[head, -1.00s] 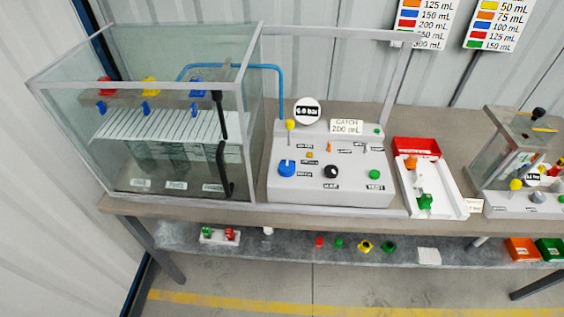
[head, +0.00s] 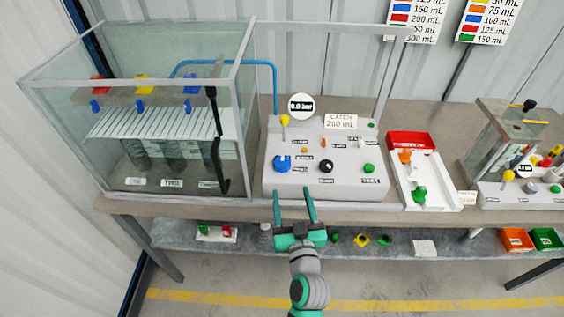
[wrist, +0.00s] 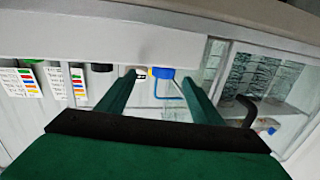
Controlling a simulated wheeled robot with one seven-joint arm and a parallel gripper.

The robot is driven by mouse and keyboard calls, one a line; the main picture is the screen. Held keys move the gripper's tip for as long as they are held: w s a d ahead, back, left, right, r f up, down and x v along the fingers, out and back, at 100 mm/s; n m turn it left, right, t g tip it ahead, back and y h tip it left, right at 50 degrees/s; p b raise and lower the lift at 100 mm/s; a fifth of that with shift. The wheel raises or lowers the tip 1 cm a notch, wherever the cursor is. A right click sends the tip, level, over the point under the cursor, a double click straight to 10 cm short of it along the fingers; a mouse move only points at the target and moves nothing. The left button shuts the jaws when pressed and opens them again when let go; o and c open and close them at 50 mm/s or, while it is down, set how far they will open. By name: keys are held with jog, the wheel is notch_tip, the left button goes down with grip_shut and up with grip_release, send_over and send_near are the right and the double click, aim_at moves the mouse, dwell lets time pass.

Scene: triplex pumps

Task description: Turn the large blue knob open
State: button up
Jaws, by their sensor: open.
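The large blue knob (head: 282,163) sits at the lower left of the grey control panel (head: 350,187) in the head view. It also shows in the wrist view (wrist: 162,73), between the fingers and beyond them. My gripper (head: 294,190) is open and empty, in front of the panel's front edge and below the knob in the picture. Its fingers point toward the panel, apart from the knob. In the wrist view my gripper (wrist: 165,76) has its two green fingers spread wide.
A glass tank (head: 60,125) stands left of the panel, with a dark handle (head: 214,130) on its door. A black knob (head: 326,166), a green knob (head: 369,168) and a yellow lever (head: 285,120) share the panel. A white tray (head: 440,195) lies to the right.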

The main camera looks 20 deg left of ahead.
aim_at(281, 157)
jog(key=shift+n+y, duration=0.3)
jog(key=shift+y, duration=0.2)
jog(key=x, duration=0.4)
jog(key=r+x, duration=0.1)
jog(key=x, duration=0.7)
jog(key=shift+w+a+r, duration=0.1)
jog(key=shift+a+r, duration=0.15)
jog(key=shift+a, duration=0.1)
jog(key=c, duration=1.1)
